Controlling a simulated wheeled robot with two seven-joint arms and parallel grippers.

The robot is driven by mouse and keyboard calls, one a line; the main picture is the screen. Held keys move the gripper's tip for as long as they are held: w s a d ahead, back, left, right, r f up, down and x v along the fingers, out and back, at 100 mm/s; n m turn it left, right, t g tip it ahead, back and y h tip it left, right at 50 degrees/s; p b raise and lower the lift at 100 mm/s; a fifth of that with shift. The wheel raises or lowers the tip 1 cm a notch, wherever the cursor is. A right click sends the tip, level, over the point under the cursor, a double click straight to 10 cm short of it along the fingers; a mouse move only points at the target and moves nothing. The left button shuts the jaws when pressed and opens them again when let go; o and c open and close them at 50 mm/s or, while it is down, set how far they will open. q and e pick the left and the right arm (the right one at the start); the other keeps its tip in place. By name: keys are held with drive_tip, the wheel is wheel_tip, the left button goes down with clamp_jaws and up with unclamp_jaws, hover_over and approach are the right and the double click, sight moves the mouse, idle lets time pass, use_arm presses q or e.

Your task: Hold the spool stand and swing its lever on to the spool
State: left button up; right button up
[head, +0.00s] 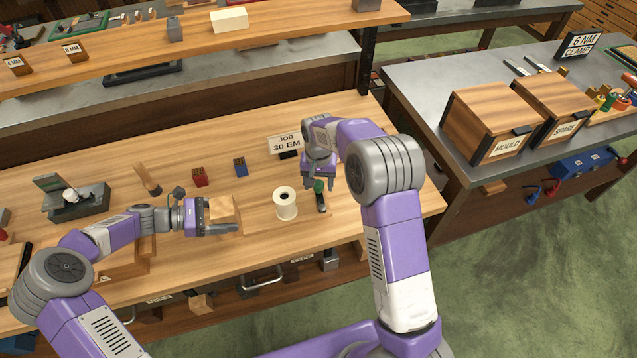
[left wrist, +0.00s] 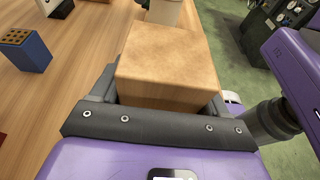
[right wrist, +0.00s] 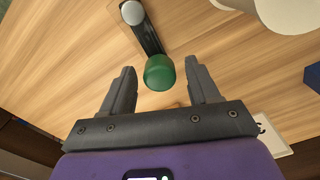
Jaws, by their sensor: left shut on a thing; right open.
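The spool stand shows a wooden block (head: 222,208) with the white spool (head: 285,203) to its right. My left gripper (left wrist: 165,95) is shut on the block, one finger on each side; the spool shows beyond it at the top of the left wrist view. The lever (head: 321,201) is a dark bar with a green knob (right wrist: 159,72) and a silver round end (right wrist: 132,12). It lies to the right of the spool and points away from it. My right gripper (right wrist: 160,75) is open, with the knob in view between its fingertips and no visible contact.
A sign reading JOB 30 EM (head: 286,144) stands behind the spool. A red block (head: 200,177) and a blue block (head: 240,167) with holes stand behind the wooden block. A grey vise-like tool (head: 78,202) is at the left.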

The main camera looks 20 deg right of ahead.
drive_tip(key=shift+f, duration=0.35)
drive_tip(key=c, duration=1)
drive_tip(key=shift+a+n, duration=0.1)
drive_tip(key=shift+n, duration=0.2)
drive_tip(key=a+n, duration=0.1)
drive_tip(key=n, duration=0.2)
drive_tip(key=shift+a, duration=0.35)
drive_tip(key=shift+s+a+n, duration=0.2)
drive_tip(key=shift+a+n, duration=0.35)
drive_tip(key=shift+n, duration=0.55)
drive_tip(key=shift+s+a+n, duration=0.2)
drive_tip(key=shift+a+n, duration=0.35)
drive_tip(key=shift+n, duration=0.55)
drive_tip(key=shift+r, duration=0.1)
